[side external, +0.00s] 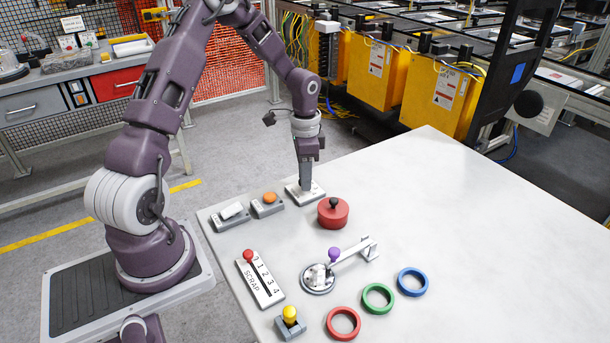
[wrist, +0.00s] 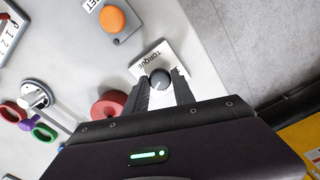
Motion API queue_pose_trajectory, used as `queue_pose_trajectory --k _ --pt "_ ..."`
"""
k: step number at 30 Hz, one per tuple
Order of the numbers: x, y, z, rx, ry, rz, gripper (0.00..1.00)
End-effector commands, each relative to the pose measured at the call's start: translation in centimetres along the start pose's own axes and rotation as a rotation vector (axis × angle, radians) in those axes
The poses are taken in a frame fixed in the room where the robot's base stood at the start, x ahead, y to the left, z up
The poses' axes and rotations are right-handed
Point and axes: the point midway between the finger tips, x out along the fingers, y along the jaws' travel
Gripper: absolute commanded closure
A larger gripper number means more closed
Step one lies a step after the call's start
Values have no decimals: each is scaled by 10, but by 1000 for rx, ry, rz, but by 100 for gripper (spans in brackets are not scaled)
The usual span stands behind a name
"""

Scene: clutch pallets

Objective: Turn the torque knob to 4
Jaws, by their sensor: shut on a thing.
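The torque knob (wrist: 160,79) is a dark round knob on a white plate marked TORQUE (wrist: 146,61). In the wrist view it sits between the tips of my two dark fingers. My gripper (wrist: 160,84) is shut on it. In the side external view my gripper (side external: 305,185) points straight down onto the white plate (side external: 292,191) near the table's far left edge, and the knob is hidden behind the fingers. The plate's number marks and the knob's pointer cannot be read in either view.
A red cylinder (side external: 333,217) with a black knob stands close to the plate. Nearby are an orange button box (side external: 268,205), a white switch box (side external: 231,216), a SCRAP slider (side external: 262,281), a purple-knobbed lever (side external: 334,254) and coloured rings (side external: 378,298). The table's right side is clear.

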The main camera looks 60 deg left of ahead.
Motion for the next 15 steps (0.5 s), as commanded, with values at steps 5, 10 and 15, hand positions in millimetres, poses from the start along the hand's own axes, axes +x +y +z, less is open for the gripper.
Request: queue_pose_trajectory --k 5,10,15 --pt "-1 -1 0 1 1 -3 100" --pt "-1 -1 0 0 1 -2 48" --pt "0 0 0 0 1 -1 48"
